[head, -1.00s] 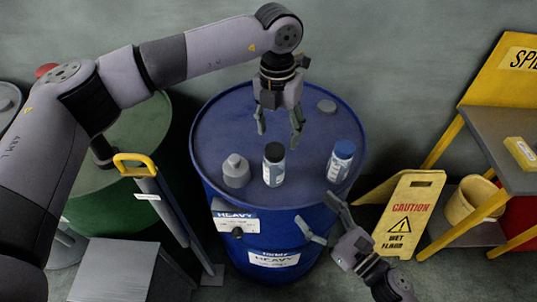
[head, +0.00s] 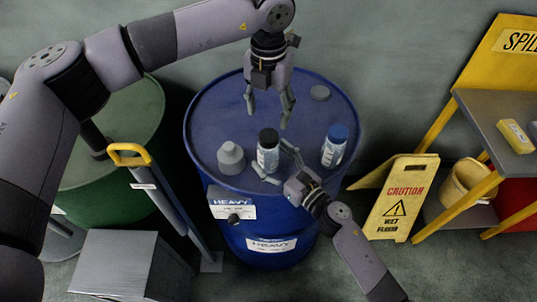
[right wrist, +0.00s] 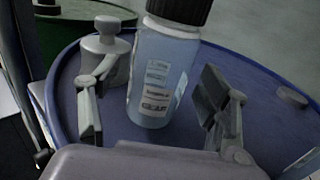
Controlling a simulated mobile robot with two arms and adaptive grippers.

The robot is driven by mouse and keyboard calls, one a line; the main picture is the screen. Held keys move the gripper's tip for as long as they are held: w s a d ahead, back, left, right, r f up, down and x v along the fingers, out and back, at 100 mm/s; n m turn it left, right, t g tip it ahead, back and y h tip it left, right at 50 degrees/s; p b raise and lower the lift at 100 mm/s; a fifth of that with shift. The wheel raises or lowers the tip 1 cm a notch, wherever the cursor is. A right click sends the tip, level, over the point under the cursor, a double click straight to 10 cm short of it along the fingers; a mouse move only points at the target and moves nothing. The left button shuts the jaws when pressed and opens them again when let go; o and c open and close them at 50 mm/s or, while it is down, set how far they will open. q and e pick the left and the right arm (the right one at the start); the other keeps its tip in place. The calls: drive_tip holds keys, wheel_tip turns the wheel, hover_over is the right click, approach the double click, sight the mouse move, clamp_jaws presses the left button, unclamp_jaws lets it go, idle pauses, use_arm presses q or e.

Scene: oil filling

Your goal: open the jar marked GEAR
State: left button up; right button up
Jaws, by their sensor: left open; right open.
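A light blue jar with a black cap (head: 268,152) stands upright on the blue drum (head: 225,110). Its label is too blurred in the right wrist view (right wrist: 163,75) to read surely as GEAR. A similar jar with a blue cap (head: 334,147) stands to its right. My left gripper (head: 269,107) is open and empty, pointing down above and behind the black-capped jar. My right gripper (head: 276,163) is open, low at the front of that jar. In the right wrist view its fingers (right wrist: 155,105) are apart, one on each side of the jar; contact is not visible.
A grey knobbed weight (head: 231,159) stands left of the black-capped jar. A flat grey bung (head: 320,92) is at the drum's back right. A yellow caution sign (head: 402,200) and a grey-topped yellow stand (head: 490,125) are to the right; a green drum (head: 135,120) is left.

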drive_tip(key=shift+x, duration=1.2)
drive_tip(key=shift+c, duration=0.3)
clamp_jaws()
